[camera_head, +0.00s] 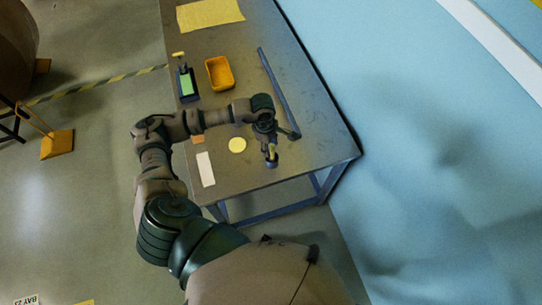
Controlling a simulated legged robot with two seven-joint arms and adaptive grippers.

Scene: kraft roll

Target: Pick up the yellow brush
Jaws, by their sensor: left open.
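My left arm reaches in over the grey table (262,185), and its open left gripper (279,147) points down near the table's front right part. A small yellow piece (271,151) shows at the fingers; it looks like part of the yellow brush, with the rest hidden or too small to tell. I cannot tell whether the fingers touch it. My right gripper is not in view.
A yellow sheet (210,13) lies at the far end. A blue wall (430,150) stands right.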

